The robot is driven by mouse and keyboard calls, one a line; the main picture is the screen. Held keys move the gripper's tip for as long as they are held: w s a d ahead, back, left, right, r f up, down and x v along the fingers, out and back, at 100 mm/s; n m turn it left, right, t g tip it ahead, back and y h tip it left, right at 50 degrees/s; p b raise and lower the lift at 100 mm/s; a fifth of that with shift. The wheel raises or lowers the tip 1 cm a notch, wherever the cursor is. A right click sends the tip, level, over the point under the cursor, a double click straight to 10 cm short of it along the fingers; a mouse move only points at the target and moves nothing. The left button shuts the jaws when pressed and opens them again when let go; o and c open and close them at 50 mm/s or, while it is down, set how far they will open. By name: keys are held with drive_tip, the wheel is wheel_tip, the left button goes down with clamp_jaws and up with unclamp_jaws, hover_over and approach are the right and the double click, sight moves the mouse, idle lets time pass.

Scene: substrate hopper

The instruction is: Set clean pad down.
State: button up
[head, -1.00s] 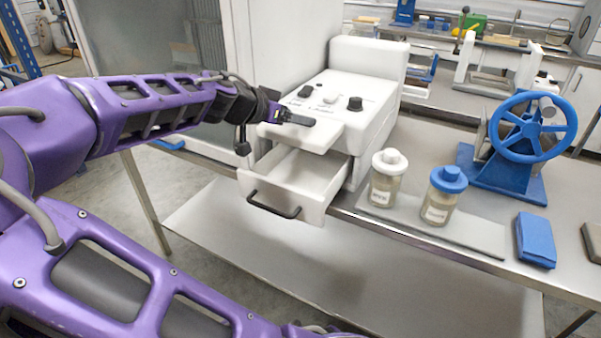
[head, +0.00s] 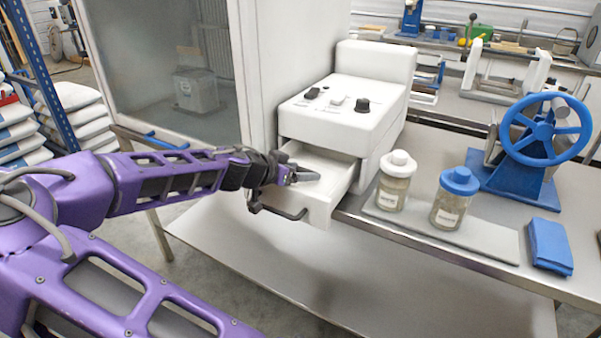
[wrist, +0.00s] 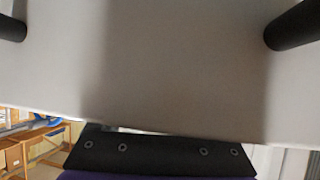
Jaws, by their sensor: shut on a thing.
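My gripper (head: 300,177) is at the mouth of the open white drawer (head: 322,213), its fingers pointing right over the drawer's inside. The drawer is pulled out of the white machine (head: 345,108) and has a dark handle below my gripper. In the wrist view a pale plain surface (wrist: 180,75) fills most of the picture, with a dark rounded part at each side; I cannot tell what this surface is.
Beside the machine, a white-lidded jar (head: 395,182) and a blue-lidded jar (head: 452,198) stand on a grey mat (head: 495,240). A folded blue cloth (head: 550,246) lies to their right. A blue handwheel device (head: 535,150) stands behind. The lower shelf (head: 420,295) is bare.

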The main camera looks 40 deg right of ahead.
drive_tip(key=o, duration=1.3)
drive_tip(key=shift+r, duration=0.1)
drive_tip(key=p+v, duration=0.2)
drive_tip(key=v, duration=1)
